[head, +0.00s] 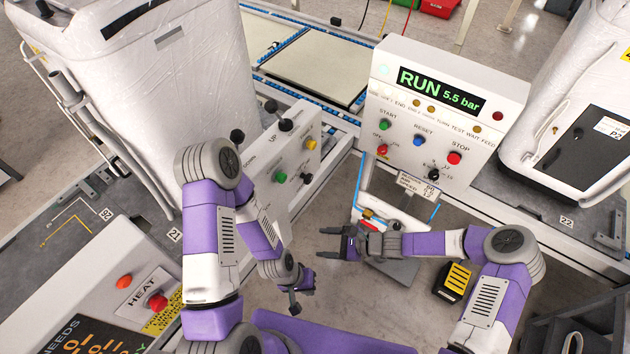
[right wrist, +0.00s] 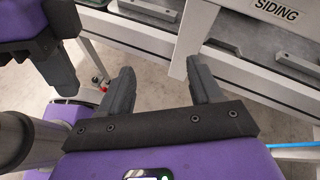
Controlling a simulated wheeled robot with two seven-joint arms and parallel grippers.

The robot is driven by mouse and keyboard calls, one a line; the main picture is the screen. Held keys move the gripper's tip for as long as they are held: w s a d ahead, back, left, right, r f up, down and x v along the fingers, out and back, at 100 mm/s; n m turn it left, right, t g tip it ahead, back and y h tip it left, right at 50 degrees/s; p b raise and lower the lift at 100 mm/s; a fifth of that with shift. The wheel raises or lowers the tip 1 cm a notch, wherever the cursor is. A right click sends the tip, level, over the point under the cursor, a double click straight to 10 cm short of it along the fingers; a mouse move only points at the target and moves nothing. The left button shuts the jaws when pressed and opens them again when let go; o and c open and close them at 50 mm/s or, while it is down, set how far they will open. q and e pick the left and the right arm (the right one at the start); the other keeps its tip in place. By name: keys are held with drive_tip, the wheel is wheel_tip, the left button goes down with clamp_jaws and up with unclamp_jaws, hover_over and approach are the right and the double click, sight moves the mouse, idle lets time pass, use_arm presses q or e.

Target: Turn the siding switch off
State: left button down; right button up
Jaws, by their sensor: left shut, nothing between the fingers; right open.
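The word SIDING is on a white label (right wrist: 276,9) at the top right of the right wrist view, on a grey surface. I cannot make out a switch lever beside it, and I cannot read this label in the head view. My right gripper (head: 321,243) is open and empty, pointing left in front of the RUN panel. Its two spread fingers also show in the right wrist view (right wrist: 160,78), apart from the label. My left gripper (head: 297,300) is shut and empty, low in the middle of the head view.
The white RUN panel (head: 440,110) has several buttons and a black knob. A smaller white panel (head: 290,165) with knobs stands left of it. A HEAT box (head: 128,290) is at lower left. A black and yellow block (head: 455,280) lies right of my right gripper.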

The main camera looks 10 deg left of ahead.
sight(310, 179)
drive_tip(key=w+r+m+t+y, duration=0.4)
drive_tip(key=w+r+m+t, duration=0.3)
drive_tip(key=w, duration=0.5)
drive_tip(key=shift+g, duration=0.4)
drive_tip(key=x, duration=0.2)
drive_tip(key=r+x, duration=0.1)
drive_tip(key=x, duration=0.5)
drive_tip(key=shift+w+r+b, duration=0.15)
drive_tip(key=shift+r+b, duration=0.05)
drive_tip(key=shift+b, duration=0.15)
drive_tip(key=shift+c, duration=0.3)
drive_tip(key=c, duration=1)
